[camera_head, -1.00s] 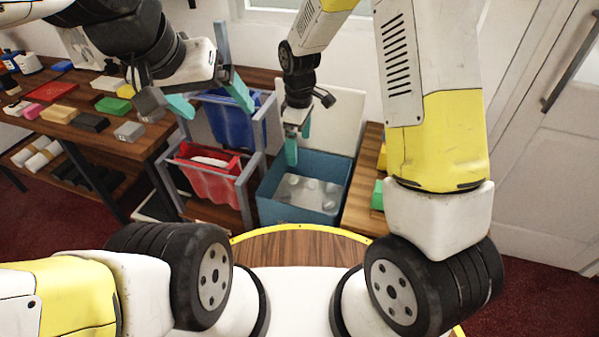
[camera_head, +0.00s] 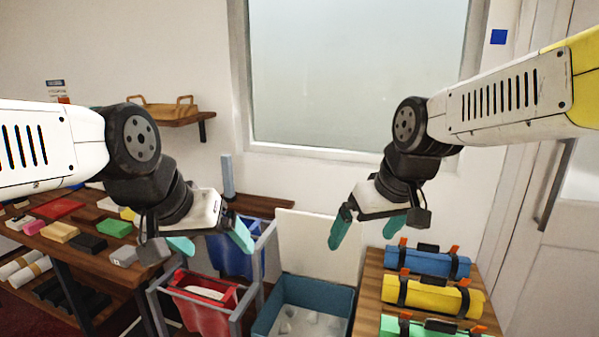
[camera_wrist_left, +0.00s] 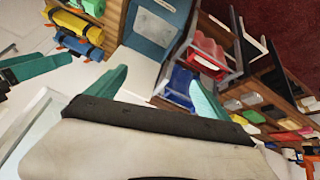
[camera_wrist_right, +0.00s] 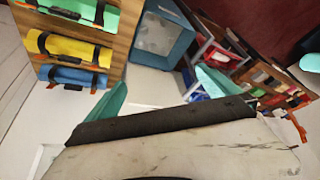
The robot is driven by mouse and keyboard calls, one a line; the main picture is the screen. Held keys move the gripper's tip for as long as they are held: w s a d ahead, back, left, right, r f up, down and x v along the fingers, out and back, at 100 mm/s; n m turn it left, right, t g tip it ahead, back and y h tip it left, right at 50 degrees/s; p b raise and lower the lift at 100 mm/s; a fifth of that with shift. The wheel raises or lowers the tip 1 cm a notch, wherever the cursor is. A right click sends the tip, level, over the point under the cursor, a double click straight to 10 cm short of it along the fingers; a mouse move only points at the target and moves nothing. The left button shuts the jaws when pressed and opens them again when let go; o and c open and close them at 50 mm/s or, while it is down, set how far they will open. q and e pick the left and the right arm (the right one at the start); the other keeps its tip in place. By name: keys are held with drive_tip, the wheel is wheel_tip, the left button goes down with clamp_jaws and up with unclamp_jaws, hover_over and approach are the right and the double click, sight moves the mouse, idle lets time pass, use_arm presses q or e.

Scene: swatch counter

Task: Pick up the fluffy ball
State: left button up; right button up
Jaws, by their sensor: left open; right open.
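I cannot make out a fluffy ball for certain in any view. A blue open bin (camera_head: 340,298) on the floor side holds pale grey-white lumps (camera_head: 298,322), too small to identify; the bin also shows in the left wrist view (camera_wrist_left: 150,48) and the right wrist view (camera_wrist_right: 181,45). My left gripper (camera_head: 211,243) is open and empty, in front of the bag frame and beside the left shelf. My right gripper (camera_head: 366,230) is open and empty, above and behind the blue bin and left of the rolls. Both grippers are apart from every object.
A grey frame (camera_head: 266,240) holds a red bag (camera_head: 200,310) and a blue bag (camera_head: 229,262). At left a wooden shelf (camera_head: 92,262) carries colored swatch blocks. At right a wooden counter (camera_head: 369,290) carries blue, yellow and green rolls. A small wooden tray shelf (camera_head: 170,112) hangs on the wall.

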use_arm(q)
drive_tip(key=shift+c, duration=1.1)
drive_tip(key=c, duration=0.3)
drive_tip(key=w+d+f+m+g, duration=0.15)
drive_tip(key=w+d+f, duration=0.25)
drive_tip(key=w+f, duration=0.6)
drive_tip(key=w+d+f+g, duration=0.3)
drive_tip(key=w+d+f, duration=0.1)
drive_tip(key=w+f, duration=0.65)
drive_tip(key=d+f, duration=0.2)
drive_tip(key=f, duration=0.9)
drive_tip(key=d+f+m+g+y, duration=0.1)
drive_tip(key=d+f, duration=0.1)
drive_tip(key=f, duration=1)
drive_tip(key=d+f+y, duration=0.1)
drive_tip(key=d+f, duration=0.1)
drive_tip(key=f, duration=1)
drive_tip(key=shift+d+f+m+g, duration=0.1)
drive_tip(key=shift+f+m+g, duration=0.15)
drive_tip(key=shift+m+g, duration=0.1)
use_arm(e)
drive_tip(key=s+d+r+m+t, duration=0.1)
drive_tip(key=s+m, duration=0.2)
drive_tip(key=s, duration=0.2)
drive_tip(key=shift+s+d+r+t, duration=0.3)
drive_tip(key=shift+d+r+t, duration=0.05)
drive_tip(key=shift+r+t, duration=0.05)
